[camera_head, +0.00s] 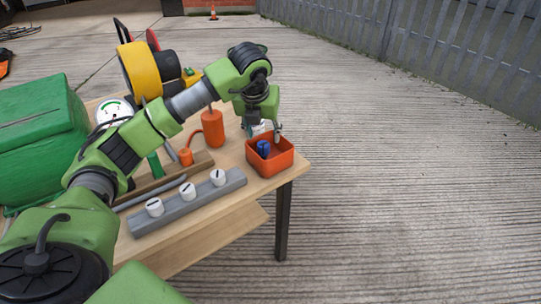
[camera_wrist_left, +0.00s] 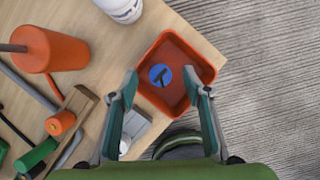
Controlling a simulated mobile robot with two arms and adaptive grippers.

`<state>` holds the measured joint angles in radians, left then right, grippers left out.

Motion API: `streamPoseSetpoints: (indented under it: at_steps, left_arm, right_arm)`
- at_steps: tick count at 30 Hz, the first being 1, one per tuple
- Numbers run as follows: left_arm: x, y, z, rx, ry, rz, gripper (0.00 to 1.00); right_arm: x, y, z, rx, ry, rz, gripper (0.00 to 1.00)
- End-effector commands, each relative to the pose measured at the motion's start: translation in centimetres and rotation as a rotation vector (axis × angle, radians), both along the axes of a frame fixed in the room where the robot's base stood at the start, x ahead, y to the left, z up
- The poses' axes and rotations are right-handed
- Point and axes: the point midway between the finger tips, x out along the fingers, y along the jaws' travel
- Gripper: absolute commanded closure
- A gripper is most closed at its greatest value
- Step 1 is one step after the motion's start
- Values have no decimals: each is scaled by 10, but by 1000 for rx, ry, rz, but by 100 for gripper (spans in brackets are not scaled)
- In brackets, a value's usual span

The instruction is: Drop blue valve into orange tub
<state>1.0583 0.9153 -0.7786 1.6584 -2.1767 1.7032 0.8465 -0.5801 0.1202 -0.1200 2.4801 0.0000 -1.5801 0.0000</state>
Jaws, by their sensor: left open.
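The orange tub (camera_head: 273,167) stands at the right corner of the wooden table. The blue valve (camera_head: 263,147) is inside it. In the left wrist view the valve (camera_wrist_left: 160,73) shows as a round blue piece with a dark handle on the floor of the tub (camera_wrist_left: 190,54), towards its left side. My left gripper (camera_head: 264,130) is just above the tub, pointing down. In the left wrist view its two fingers (camera_wrist_left: 161,80) are spread wide with nothing held between them. My right gripper is out of view.
A grey rail (camera_head: 185,202) with white knobs lies along the table's front edge. An orange cylinder (camera_head: 213,128) and a yellow reel (camera_head: 140,70) stand behind. A green box (camera_head: 40,135) is at the left. Open concrete floor lies right of the table.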

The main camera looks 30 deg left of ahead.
Motion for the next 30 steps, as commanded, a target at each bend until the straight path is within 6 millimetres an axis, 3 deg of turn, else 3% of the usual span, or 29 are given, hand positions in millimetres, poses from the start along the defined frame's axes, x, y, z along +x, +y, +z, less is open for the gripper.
streamPoseSetpoints:
  at_steps: [15, 21, 30]
  left_arm:
    - [-33, -13, 90, 0, -6, -1, 55]
    - [-40, -15, 106, -1, -2, 1, 55]
    - [-41, -16, 108, 0, -2, 0, 55]
  right_arm:
    - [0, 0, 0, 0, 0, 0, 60]
    - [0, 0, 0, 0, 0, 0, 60]
    - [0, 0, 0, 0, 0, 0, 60]
